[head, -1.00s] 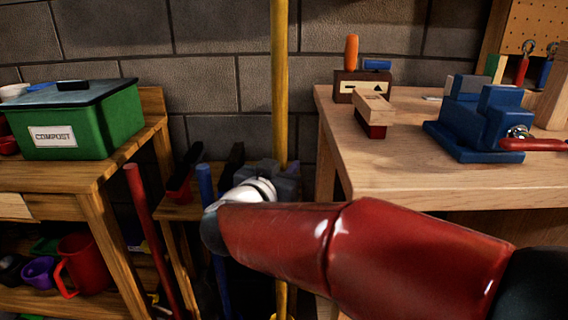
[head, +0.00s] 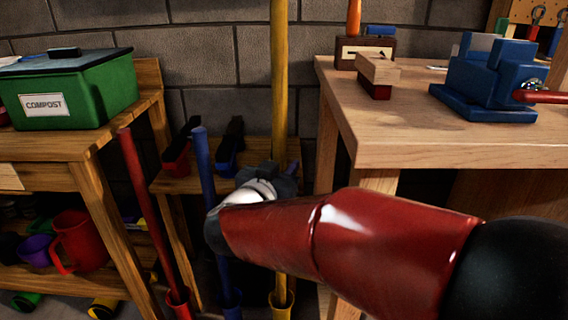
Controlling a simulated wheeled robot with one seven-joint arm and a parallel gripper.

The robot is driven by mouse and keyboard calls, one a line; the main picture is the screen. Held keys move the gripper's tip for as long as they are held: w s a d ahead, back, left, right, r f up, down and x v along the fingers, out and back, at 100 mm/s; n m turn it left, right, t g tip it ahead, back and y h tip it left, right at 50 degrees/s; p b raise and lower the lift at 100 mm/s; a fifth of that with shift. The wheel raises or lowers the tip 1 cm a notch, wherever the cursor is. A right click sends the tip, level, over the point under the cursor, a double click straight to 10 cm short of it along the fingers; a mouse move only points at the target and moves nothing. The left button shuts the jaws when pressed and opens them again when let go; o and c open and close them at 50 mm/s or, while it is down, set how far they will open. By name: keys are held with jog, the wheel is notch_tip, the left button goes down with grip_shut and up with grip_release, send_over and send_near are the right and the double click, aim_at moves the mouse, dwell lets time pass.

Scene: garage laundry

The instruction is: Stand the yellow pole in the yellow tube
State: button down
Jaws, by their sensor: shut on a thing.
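The yellow pole (head: 279,90) stands upright and runs out of the top of the head view. My gripper (head: 281,180) is shut on it at about shelf height; my wrist hides part of the jaws. The pole's lower part shows below my arm and meets the mouth of the yellow tube (head: 281,306) on the floor. The pole's lower end looks to be within the tube's mouth, but how deep it sits cannot be told.
A red pole (head: 146,205) leans in a red tube (head: 179,303), and a blue pole (head: 207,180) in a blue tube (head: 230,302), both left of the yellow tube. A wooden workbench (head: 440,140) stands right. A shelf with a green compost box (head: 110,92) stands left.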

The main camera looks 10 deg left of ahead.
notch_tip(320, 180, down, 9)
jog(key=b, duration=0.5)
dwell(0.3)
dwell(0.5)
notch_tip(320, 180, down, 11)
jog(key=b, duration=0.6)
jog(key=c, duration=1.1)
grip_release()
jog(key=shift+f, duration=0.15)
jog(key=s, duration=0.5)
jog(key=s+a+p, duration=0.1)
jog(key=s, duration=0.1)
jog(key=shift+s+a+r, duration=0.1)
jog(key=shift+s+r, duration=0.1)
jog(key=shift+s, duration=0.15)
dwell(0.3)
